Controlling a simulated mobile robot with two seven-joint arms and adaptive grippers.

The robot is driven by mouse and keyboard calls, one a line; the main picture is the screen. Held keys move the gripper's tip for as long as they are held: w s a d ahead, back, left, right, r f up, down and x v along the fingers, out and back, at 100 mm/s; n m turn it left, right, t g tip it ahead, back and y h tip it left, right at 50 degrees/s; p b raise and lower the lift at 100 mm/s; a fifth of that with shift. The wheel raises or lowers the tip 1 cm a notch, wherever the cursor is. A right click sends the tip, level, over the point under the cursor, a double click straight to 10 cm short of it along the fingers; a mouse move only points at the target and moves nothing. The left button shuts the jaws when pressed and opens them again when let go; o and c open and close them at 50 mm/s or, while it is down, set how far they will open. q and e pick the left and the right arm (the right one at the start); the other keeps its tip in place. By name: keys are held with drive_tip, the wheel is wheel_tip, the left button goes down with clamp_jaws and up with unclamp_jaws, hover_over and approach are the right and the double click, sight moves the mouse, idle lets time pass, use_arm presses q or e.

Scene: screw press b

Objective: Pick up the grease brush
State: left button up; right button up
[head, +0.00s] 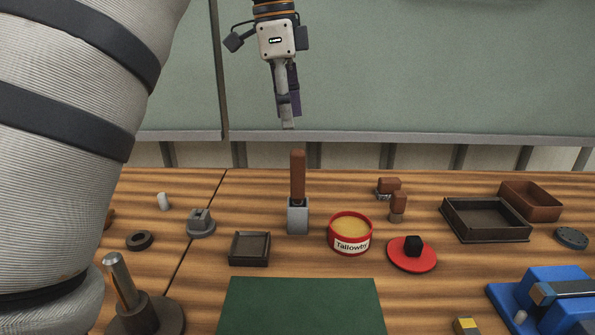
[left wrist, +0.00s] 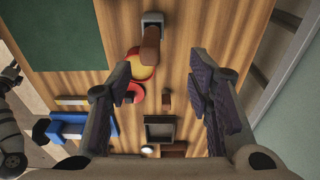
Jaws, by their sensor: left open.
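The grease brush stands upright with its brown handle (head: 298,175) up and its lower end down in a grey square holder (head: 298,216). Its bristles are hidden in the holder. In the left wrist view, the handle (left wrist: 151,48) points toward the camera, near the top middle, with the holder (left wrist: 152,18) behind it. My left gripper (head: 288,112) is open and empty, pointing down above the handle top and apart from it. In the left wrist view, its fingers (left wrist: 160,72) are spread wide, with the handle beyond them. I cannot make out my right gripper.
A red Tallowby tin (head: 350,234) stands close right of the holder, and a small dark tray (head: 250,262) lies front left. A red disc (head: 420,262) with a black knob, a larger dark tray (head: 480,233) and a blue press (head: 550,290) are further right. A green mat (head: 300,305) lies in front.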

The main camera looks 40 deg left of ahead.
sight(300, 171)
use_arm(q)
drive_tip(key=d+f, duration=0.1)
drive_tip(key=f, duration=0.6)
drive_tip(key=d+f, duration=0.1)
drive_tip(key=f, duration=0.3)
drive_tip(key=shift+w+d+f, duration=0.15)
drive_tip(key=shift+d+f, duration=0.15)
drive_tip(key=shift+f, duration=0.05)
clamp_jaws()
